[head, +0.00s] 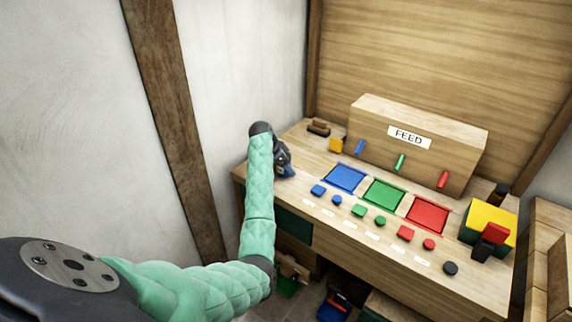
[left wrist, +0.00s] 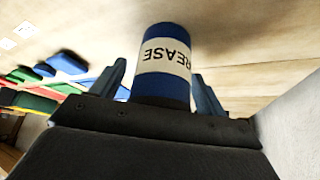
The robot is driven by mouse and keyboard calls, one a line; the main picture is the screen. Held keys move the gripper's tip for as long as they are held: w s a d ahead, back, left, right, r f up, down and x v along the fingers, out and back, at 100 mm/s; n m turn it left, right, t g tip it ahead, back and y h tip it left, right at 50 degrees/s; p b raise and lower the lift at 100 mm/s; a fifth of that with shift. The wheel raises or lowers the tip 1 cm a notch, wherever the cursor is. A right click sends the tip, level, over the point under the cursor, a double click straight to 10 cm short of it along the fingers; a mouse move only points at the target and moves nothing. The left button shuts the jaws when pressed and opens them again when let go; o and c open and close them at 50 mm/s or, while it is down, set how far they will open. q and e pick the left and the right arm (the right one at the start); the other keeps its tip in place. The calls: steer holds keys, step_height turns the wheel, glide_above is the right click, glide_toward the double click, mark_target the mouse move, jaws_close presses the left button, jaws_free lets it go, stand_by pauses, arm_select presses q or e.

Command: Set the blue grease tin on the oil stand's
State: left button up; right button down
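My left gripper (head: 284,166) is at the left end of the wooden bench, reached low over its top. In the left wrist view a blue tin (left wrist: 165,92) with a white label, partly readable as "REASE", stands between the two fingers of that gripper (left wrist: 160,88). The fingers are on either side of it, with a visible gap on the left, so they look open around it. The tin's near end is hidden by the gripper body. In the head view I cannot separate the tin from the dark gripper. I cannot make out an oil stand. My right gripper is out of view.
The bench (head: 335,232) bears a FEED box (head: 460,153), blue (head: 344,178), green (head: 384,195) and red (head: 427,215) square areas, and several small coloured pieces. A yellow-topped block (head: 490,217) stands at the right. A wall and a timber post (head: 173,110) are close on the left.

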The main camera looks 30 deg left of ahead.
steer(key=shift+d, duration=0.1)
arm_select(q)
steer(key=shift+s+a+r, duration=0.15)
steer(key=shift+a+r, duration=0.05)
steer(key=shift+r, duration=0.25)
steer(key=b+v, duration=0.3)
steer(key=v, duration=0.8)
steer(key=shift+b, duration=0.4)
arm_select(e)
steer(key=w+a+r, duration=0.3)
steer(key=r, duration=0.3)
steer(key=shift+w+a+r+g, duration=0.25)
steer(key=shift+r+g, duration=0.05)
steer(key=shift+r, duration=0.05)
arm_select(q)
steer(key=shift+r, duration=0.1)
